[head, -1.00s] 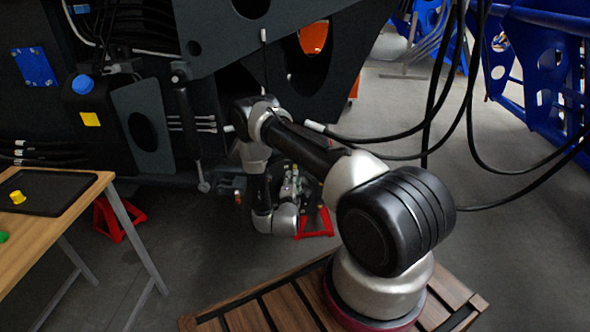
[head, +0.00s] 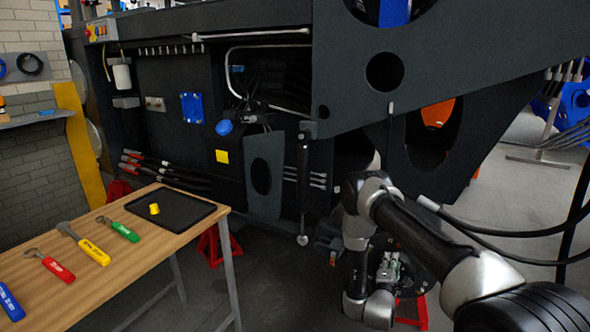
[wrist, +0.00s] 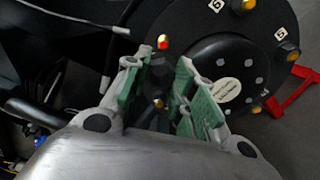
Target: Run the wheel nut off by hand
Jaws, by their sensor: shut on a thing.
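In the wrist view the dark wheel hub (wrist: 220,68) has several brass-coloured nuts around its rim, with numbered white labels beside some of them. One rim nut has a red-orange tip (wrist: 163,42) and shows just beyond my fingers. My gripper (wrist: 160,76) has green-padded fingers on either side of a dark, brassy wheel nut (wrist: 158,103) and is shut on it. The exact contact is in shadow. In the head view my gripper (head: 388,268) is low beside the chassis, and the nut cannot be made out there.
A wooden table (head: 150,250) at left holds a black tray (head: 185,212) with a yellow piece (head: 154,209), plus several coloured-handled tools. Red stands (head: 212,250) are under the dark chassis (head: 420,60). Black hoses (head: 500,232) hang at right, near my arm.

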